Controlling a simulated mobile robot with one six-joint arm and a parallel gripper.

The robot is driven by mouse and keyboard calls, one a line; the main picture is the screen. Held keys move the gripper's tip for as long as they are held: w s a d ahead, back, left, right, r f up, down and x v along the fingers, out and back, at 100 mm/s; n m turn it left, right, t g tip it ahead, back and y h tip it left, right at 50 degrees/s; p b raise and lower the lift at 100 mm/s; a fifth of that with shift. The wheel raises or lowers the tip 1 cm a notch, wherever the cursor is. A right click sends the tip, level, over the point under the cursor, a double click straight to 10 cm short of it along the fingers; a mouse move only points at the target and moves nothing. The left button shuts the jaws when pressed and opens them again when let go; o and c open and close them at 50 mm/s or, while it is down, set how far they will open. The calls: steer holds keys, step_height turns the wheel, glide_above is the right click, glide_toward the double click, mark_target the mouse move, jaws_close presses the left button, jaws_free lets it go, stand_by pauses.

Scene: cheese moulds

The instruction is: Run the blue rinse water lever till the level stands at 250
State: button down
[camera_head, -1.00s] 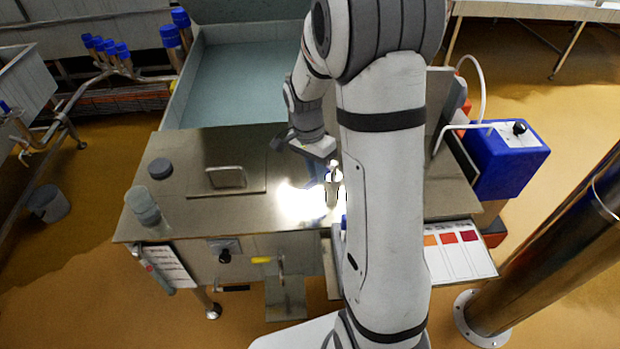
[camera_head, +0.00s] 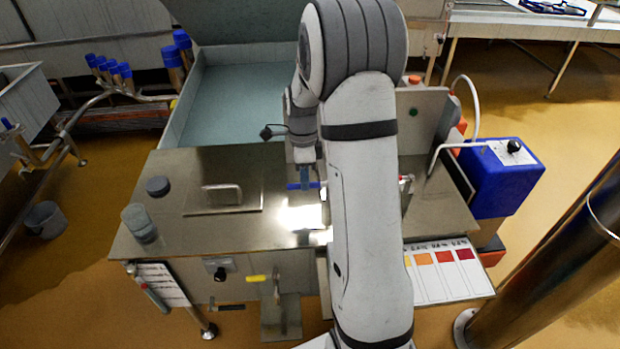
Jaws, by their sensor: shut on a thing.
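My gripper (camera_head: 303,178) points down over the steel bench top, just left of my large white arm link. It is shut on a blue bar (camera_head: 293,187), which looks like the blue rinse water lever. The short ends of the bar show on either side of the fingertips, and the arm hides much of the area to the right. I cannot see a level scale or the 250 mark, so the level cannot be read.
The steel bench (camera_head: 170,205) carries a flat hatch with a handle (camera_head: 221,193), a dark round knob (camera_head: 158,186) and a clear jar (camera_head: 139,222). Behind is a shallow teal basin (camera_head: 235,105). A blue box (camera_head: 500,180) and colour chart (camera_head: 443,270) are at right.

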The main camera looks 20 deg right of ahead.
stand_by(0.5)
steer(key=c, duration=1.4)
jaws_free()
steer(key=shift+o, duration=0.2)
steer(key=shift+r, duration=0.1)
step_height(320, 180, up, 7)
steer(key=w, duration=0.1)
steer(key=shift+w+d+r, duration=0.15)
steer(key=shift+d+r, duration=0.05)
steer(key=shift+d, duration=0.1)
